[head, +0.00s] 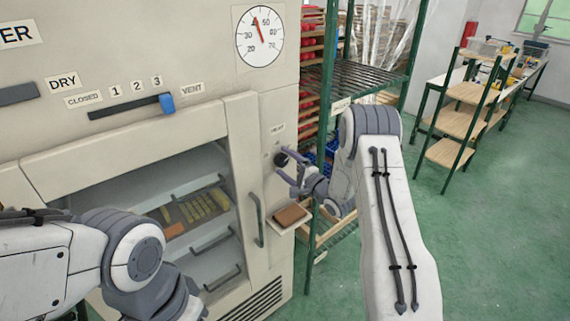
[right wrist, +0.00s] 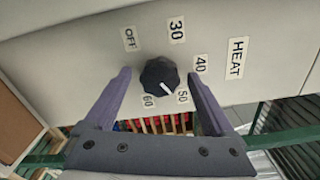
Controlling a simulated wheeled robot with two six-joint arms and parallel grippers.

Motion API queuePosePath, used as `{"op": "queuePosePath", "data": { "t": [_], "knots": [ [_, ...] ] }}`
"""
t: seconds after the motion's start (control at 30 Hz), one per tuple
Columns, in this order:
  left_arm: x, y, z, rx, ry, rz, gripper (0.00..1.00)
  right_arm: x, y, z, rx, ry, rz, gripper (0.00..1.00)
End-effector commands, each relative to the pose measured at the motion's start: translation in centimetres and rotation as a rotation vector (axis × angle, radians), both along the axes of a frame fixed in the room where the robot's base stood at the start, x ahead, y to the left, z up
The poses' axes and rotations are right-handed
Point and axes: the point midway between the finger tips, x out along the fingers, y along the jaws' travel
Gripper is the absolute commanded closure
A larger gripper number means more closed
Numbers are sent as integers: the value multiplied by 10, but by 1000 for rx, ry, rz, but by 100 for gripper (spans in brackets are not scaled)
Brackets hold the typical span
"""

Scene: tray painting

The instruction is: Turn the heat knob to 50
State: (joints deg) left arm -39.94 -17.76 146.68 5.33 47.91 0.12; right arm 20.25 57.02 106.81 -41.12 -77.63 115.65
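The heat knob (right wrist: 160,76) is a black faceted dial on the pale panel. Its white mark points down and right, toward the 50 label (right wrist: 182,97). Labels OFF, 30, 40 and 60 stand around it, and a HEAT label (right wrist: 237,58) is to the right. The knob shows small and dark in the head view (head: 281,160). My right gripper (right wrist: 158,84) is open, with one finger on each side of the knob and a visible gap on both sides. It also shows at the panel in the head view (head: 288,168). My left gripper is out of view.
A round gauge (head: 260,37) with a red needle is above the knob. The dryer's glass door (head: 240,130) is shut, with trays inside. A blue vent slider (head: 167,103) is at upper left.

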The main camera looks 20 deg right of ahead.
Motion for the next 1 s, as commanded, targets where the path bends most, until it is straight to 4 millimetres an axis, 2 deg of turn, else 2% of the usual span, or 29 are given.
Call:
{"op": "queuePosePath", "data": {
  "t": [0.23,0.37,0.8,1.0],
  "knots": [
    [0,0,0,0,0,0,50,0,2,0,-1,0,4,12],
    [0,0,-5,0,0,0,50,-8,-2,-1,-1,0,2,12],
    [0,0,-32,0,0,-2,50,-83,-30,-2,0,0,-2,12],
    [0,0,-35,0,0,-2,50,-98,-35,-1,-1,-1,1,12]
  ]
}}
